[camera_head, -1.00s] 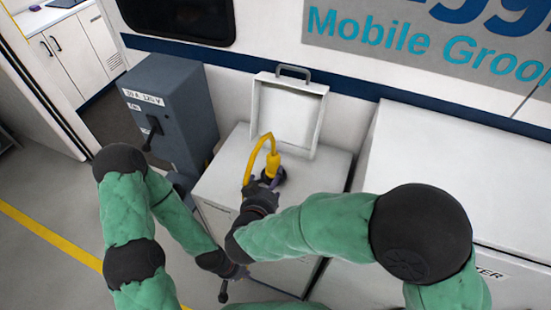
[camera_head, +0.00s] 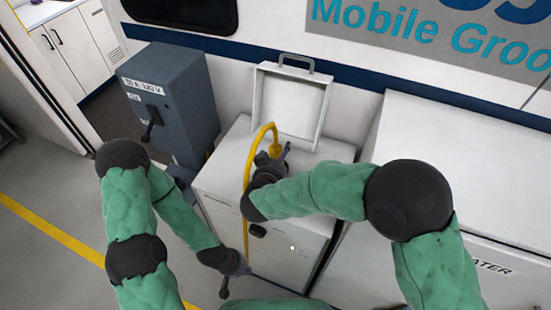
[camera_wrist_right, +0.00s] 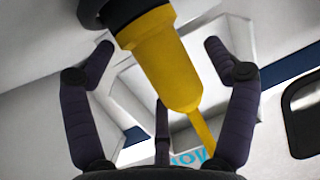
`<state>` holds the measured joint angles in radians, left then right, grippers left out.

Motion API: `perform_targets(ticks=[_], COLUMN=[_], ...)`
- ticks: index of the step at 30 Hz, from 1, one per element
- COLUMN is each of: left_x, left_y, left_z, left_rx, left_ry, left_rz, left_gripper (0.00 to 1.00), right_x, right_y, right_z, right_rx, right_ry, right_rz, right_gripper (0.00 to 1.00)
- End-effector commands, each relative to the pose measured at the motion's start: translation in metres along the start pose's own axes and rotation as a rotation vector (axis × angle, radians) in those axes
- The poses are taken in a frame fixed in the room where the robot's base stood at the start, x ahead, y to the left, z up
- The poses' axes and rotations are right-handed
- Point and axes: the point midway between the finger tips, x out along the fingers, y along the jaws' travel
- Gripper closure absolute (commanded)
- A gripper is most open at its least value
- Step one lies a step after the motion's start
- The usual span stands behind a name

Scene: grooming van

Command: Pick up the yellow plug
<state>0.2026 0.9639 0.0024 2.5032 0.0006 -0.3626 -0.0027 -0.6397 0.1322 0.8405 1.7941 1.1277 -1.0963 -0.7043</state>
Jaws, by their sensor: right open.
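The yellow plug (camera_wrist_right: 165,60) fills the middle of the right wrist view, its wide end against a dark round socket (camera_wrist_right: 125,12). In the head view my right gripper hides most of the plug, and its yellow cable (camera_head: 248,180) arches up and hangs down the cabinet front. My right gripper (camera_head: 278,155) is over the cabinet top at the plug. In the right wrist view its open fingers (camera_wrist_right: 160,50) stand on either side of the plug, with gaps visible. My left gripper (camera_head: 228,280) hangs low in front of the cabinet; its fingers are unclear.
The white cabinet (camera_head: 225,178) has a raised lid (camera_head: 292,105) behind the plug. A grey power box (camera_head: 185,95) with a lever (camera_head: 152,122) stands to the left. A white chest (camera_head: 425,140) stands to the right. The van wall is behind. Floor is open at left.

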Motion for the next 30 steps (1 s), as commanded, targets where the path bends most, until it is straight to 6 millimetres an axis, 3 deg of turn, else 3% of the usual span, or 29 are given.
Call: perform_targets(ticks=[3, 10, 23, 30], left_x=[0.0, 0.0, -0.001, -0.008], left_y=[0.0, 0.0, 0.0, 0.003], left_z=[0.0, 0.0, 0.0, 0.0], left_rx=[0.0, 0.0, 0.0, 0.0], left_ry=[0.0, 0.0, 0.0, 0.0], left_rz=[0.0, 0.0, 0.0, 0.0], left_gripper=[1.0, 1.0, 1.0, 1.0], right_x=[0.0, 0.0, -0.001, -0.008], right_y=[0.0, 0.0, -0.002, -0.002], right_z=[0.0, -0.001, -0.005, -0.022], right_rx=[0.0, 0.001, 0.006, 0.008], right_ry=[0.0, 0.001, 0.007, 0.008], right_rz=[0.0, -0.001, -0.003, -0.004], right_gripper=[0.14, 0.78, 0.79, 0.79])
